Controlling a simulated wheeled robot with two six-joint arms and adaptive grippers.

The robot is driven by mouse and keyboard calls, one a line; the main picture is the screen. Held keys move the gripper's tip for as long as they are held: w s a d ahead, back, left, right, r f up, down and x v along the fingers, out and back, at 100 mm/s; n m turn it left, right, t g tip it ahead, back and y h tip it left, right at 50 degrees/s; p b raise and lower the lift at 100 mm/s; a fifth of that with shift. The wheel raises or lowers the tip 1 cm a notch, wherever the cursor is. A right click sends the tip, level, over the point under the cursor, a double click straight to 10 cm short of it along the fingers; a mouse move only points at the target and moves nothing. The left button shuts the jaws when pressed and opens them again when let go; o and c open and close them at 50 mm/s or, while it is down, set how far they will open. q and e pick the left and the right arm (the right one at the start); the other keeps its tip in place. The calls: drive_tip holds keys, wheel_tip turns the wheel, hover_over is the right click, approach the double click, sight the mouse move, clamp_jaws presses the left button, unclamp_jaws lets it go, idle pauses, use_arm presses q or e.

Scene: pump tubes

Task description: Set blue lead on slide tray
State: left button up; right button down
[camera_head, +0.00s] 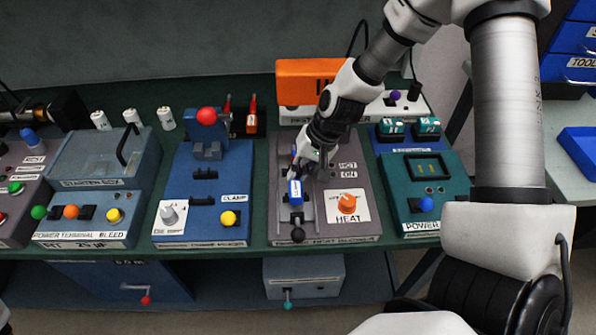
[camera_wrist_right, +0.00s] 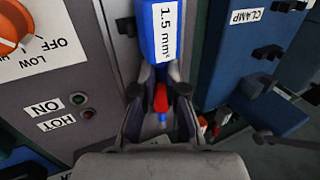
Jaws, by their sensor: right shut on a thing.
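The blue lead (camera_head: 295,192) has a white label reading 1.5 mm² and is over the slide tray (camera_head: 308,212) of the grey heat machine. It also shows in the right wrist view (camera_wrist_right: 151,35), with a red part and a small blue end between the fingers. My right gripper (camera_head: 303,162) is shut on the lead. The same gripper (camera_wrist_right: 160,100) shows both fingers beside the red part in the wrist view. Whether the lead touches the tray cannot be told. My left gripper is out of view.
The heat machine has an orange knob (camera_head: 347,204) and a black ball handle (camera_head: 298,235) at its front. The blue clamp machine (camera_head: 205,180) stands to its left, a teal machine (camera_head: 425,180) to its right. Upright red and orange pieces (camera_head: 252,117) stand behind.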

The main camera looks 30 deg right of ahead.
drive_tip(key=c, duration=1.2)
unclamp_jaws()
drive_tip(key=shift+o, duration=0.2)
drive_tip(key=shift+s+d+r, duration=0.1)
drive_tip(key=shift+r, duration=0.5)
drive_tip(key=v, duration=1)
drive_tip(key=shift+d+r, duration=0.15)
drive_tip(key=shift+r, duration=0.2)
drive_tip(key=shift+s, duration=0.2)
